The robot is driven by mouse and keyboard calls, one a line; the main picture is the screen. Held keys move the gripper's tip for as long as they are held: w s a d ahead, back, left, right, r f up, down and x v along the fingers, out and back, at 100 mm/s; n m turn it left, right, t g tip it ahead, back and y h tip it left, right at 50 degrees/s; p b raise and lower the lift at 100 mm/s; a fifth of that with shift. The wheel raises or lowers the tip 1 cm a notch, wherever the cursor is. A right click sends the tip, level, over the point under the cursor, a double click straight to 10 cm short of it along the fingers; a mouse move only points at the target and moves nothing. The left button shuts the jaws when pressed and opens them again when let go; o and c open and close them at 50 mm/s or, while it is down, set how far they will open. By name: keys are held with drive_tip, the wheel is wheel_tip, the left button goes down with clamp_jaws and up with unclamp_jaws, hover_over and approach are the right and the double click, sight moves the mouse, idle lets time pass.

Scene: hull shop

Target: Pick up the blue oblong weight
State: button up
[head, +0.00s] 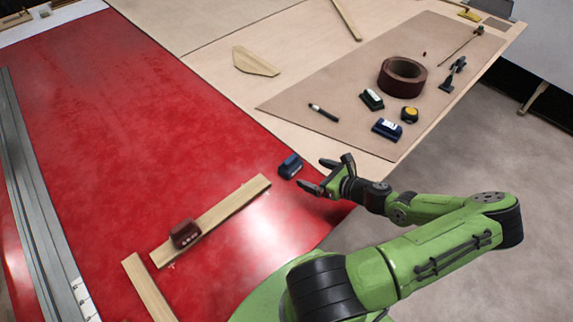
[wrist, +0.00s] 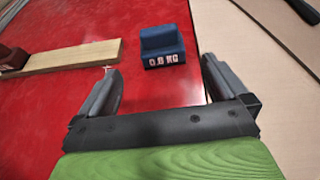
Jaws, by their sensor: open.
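The blue oblong weight (head: 290,166) rests on the red surface (head: 110,110) close to its edge with the wooden table. In the wrist view the weight (wrist: 162,46) shows a white "0.8 KG" label on its near face. My gripper (head: 327,177) is open and empty, just to the right of the weight in the head view. In the wrist view my gripper's fingers (wrist: 160,82) stand apart, with the weight beyond them and roughly in line with the gap. They do not appear to touch it.
Red surface behind the weight is clear.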

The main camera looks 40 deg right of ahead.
sight(293, 166)
drive_tip(key=x, duration=0.3)
drive_tip(key=b+x, duration=0.1)
drive_tip(key=x, duration=0.3)
drive_tip(key=b+x, duration=0.1)
drive_tip(key=x, duration=0.3)
drive_tip(key=shift+f, duration=0.4)
drive_tip(key=shift+r, duration=0.1)
drive_tip(key=c, duration=1.4)
drive_tip(key=shift+c, duration=0.9)
wheel_tip(293, 166, up, 10)
drive_tip(key=p, duration=0.3)
drive_tip(key=shift+r, duration=0.15)
